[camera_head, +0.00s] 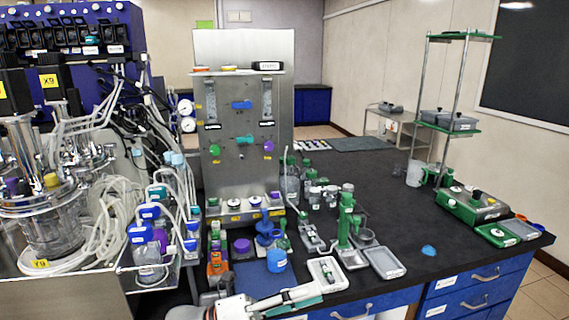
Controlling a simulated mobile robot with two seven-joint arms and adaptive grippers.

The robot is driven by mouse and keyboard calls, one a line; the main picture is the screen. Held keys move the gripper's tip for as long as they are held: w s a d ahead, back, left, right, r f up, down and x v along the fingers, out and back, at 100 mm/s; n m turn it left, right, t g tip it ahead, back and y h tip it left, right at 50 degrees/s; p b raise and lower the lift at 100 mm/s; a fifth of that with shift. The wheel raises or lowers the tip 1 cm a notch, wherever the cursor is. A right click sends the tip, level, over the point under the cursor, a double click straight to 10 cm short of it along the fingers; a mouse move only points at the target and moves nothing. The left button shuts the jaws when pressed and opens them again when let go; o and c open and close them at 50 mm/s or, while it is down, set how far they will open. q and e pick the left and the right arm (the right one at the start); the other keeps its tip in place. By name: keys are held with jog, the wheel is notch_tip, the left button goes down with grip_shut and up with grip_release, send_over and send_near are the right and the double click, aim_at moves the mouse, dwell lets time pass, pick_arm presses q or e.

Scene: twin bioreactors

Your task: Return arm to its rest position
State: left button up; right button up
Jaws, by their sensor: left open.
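My left arm comes in at the bottom edge, left of centre. I see nothing between the fingers. My right gripper is not in view.
A grey tray (384,262) lies to the right. Glass bioreactor vessels (50,222) with tubing crowd the left. The bench's right middle is mostly clear.

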pick_arm(q)
jog(key=a+f+n+t+y, duration=1.4)
jog(key=f+n, duration=0.4)
jog(key=n, duration=0.8)
jog(key=s+a+f+n+g+y, duration=0.2)
jog(key=s+a+f+n, duration=0.3)
jog(key=s+f, duration=0.3)
jog(key=s+a+f+n+g+y, duration=0.2)
jog(key=s+a+f+n+g, duration=0.2)
jog(key=s+a+f, duration=0.3)
notch_tip(320, 180, down, 4)
jog(key=shift+s+a+f+n+g+y, duration=0.1)
jog(key=shift+s+a+n+g+y, duration=0.25)
jog(key=shift+s+n, duration=0.35)
